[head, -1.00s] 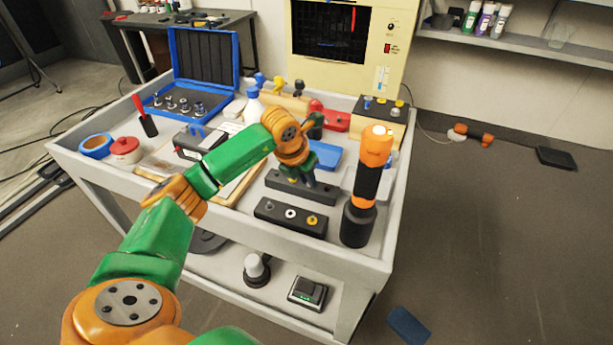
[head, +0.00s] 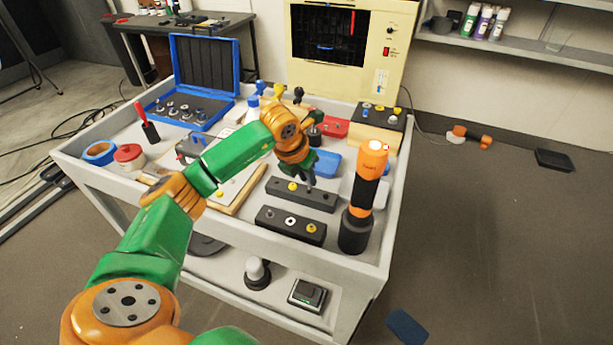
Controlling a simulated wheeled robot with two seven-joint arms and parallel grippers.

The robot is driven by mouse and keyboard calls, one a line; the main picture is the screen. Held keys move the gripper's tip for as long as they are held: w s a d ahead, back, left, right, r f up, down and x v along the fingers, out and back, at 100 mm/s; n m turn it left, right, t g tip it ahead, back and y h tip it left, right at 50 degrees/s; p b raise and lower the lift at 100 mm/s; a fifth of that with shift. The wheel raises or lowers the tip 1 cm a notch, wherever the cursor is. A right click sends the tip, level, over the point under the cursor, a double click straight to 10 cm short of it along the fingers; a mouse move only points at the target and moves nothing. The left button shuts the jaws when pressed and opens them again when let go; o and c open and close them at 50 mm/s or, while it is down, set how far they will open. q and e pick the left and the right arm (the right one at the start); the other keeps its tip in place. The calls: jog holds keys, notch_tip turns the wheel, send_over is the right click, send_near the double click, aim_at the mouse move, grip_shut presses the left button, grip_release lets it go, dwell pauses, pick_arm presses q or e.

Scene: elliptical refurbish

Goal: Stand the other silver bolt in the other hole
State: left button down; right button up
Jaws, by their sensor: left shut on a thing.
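My left gripper (head: 309,184) points down over the right part of the rear black block (head: 328,201). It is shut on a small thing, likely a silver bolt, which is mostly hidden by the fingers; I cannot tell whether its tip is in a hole. A yellow piece (head: 292,186) sits on the rear block just left of the fingers. The front black block (head: 279,222) carries a grey piece (head: 268,213) at left, a pale ring-like piece (head: 290,221) in the middle and a yellow piece (head: 311,228) at right. My right gripper is out of view.
An orange and black flashlight (head: 362,195) stands upright just right of both blocks. A blue case (head: 186,113) with several metal pieces lies open at the back left. A blue item (head: 327,163) lies behind the gripper. The cart's raised rim (head: 372,272) surrounds everything.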

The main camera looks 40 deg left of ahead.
pick_arm(q)
jog(key=shift+r, duration=0.2)
notch_tip(320, 180, up, 4)
jog(key=p, duration=0.3)
jog(key=shift+s+f, duration=0.1)
dwell(0.4)
